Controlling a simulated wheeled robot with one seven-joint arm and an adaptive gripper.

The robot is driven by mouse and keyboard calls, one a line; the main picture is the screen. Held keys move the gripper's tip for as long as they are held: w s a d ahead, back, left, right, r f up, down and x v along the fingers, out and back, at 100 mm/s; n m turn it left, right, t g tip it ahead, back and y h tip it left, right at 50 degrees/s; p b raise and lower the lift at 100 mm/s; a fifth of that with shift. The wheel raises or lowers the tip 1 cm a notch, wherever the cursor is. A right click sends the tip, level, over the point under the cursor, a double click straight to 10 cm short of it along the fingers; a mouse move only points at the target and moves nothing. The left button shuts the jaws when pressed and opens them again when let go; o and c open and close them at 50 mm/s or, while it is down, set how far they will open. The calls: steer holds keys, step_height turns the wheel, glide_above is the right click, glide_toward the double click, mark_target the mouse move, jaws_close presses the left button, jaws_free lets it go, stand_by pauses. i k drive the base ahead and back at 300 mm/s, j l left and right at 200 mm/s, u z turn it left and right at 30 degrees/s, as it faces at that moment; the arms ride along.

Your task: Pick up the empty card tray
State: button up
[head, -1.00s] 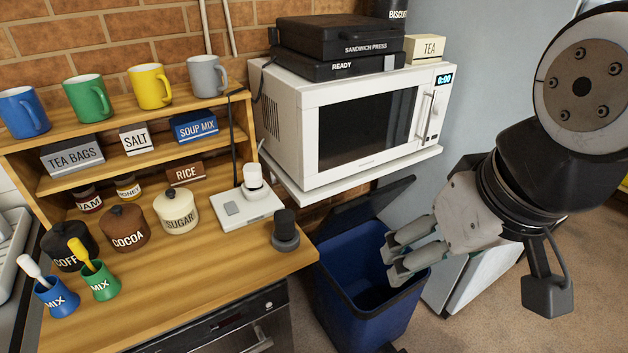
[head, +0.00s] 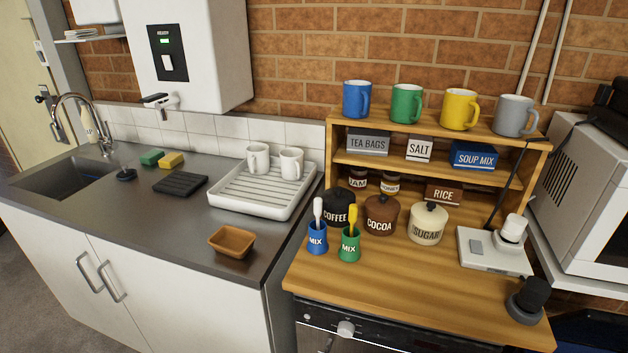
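A small brown tray (head: 232,242), apparently the card tray, sits on the grey steel counter (head: 180,226) near its front right corner. It is a shallow rectangle with sloping sides, and I see nothing in it. It stands in front of the white drainer and left of the wooden worktop. My gripper is out of the head view, so its place relative to the tray does not show.
The white drainer (head: 246,203) holds two white mugs (head: 291,164). The blue MIX pot (head: 317,240), green MIX pot (head: 349,246) and lidded jars stand on the wooden worktop (head: 395,275). A sink (head: 62,178) lies left. Steel around the tray is clear.

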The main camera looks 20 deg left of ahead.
mark_target(230, 241)
steer(key=u, duration=1.4)
steer(key=i+u, duration=0.3)
steer(key=i, duration=0.5)
